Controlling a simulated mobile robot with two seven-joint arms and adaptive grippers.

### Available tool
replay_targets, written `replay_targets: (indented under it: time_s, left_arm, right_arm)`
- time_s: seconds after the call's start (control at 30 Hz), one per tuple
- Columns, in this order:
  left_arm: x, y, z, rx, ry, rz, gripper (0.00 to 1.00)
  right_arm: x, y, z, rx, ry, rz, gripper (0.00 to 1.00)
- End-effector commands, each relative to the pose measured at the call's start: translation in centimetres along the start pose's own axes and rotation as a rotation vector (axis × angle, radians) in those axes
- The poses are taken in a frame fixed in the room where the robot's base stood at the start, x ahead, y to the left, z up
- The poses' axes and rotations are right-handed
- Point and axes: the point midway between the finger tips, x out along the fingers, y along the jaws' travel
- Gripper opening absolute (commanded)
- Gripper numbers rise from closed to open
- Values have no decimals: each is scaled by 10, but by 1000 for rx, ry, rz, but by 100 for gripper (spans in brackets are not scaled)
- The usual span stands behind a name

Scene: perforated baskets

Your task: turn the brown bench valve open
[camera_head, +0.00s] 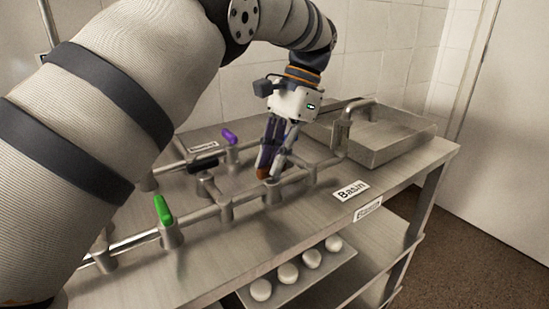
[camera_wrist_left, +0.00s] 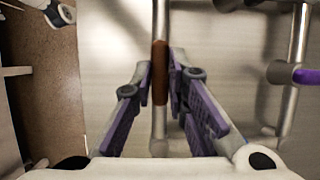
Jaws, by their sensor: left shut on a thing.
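The brown valve handle (camera_head: 262,173) sits on the front pipe of the steel bench, mostly hidden by my gripper in the head view. In the left wrist view the brown handle (camera_wrist_left: 160,75) lies between the fingers and looks lined up with the pipe under it. My left gripper (camera_head: 268,163) reaches down from above and is shut on the handle. Its purple-padded fingers (camera_wrist_left: 161,72) show on both sides of the handle. My right gripper is in neither view.
A green handle (camera_head: 162,210), a purple handle (camera_head: 230,136) and a black handle (camera_head: 203,164) stand on nearby pipes. A steel basin (camera_head: 415,139) is at the back right, with a spout (camera_head: 346,120). A "Basin" label (camera_head: 350,191) lies in front. Several white round things (camera_head: 288,273) sit below.

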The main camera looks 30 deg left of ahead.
Motion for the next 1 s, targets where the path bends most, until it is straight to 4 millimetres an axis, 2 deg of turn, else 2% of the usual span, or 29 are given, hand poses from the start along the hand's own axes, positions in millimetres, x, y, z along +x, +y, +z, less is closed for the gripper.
replay_targets:
  time_s: [0.2,0.23,0.3,0.77,0.87,1.0]
  left_arm:
    - [0,0,0,-2,0,0,0]
    - [0,0,0,-2,0,0,21]
    - [0,0,0,-1,0,0,34]
    - [-1,1,1,35,1,-15,34]
    - [-4,2,3,178,5,-78,34]
    - [-9,5,8,547,10,-239,34]
  right_arm:
    - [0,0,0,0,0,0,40]
    - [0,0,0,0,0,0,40]
    - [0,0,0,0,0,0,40]
    - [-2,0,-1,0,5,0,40]
    - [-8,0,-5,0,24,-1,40]
    - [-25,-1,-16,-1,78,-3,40]
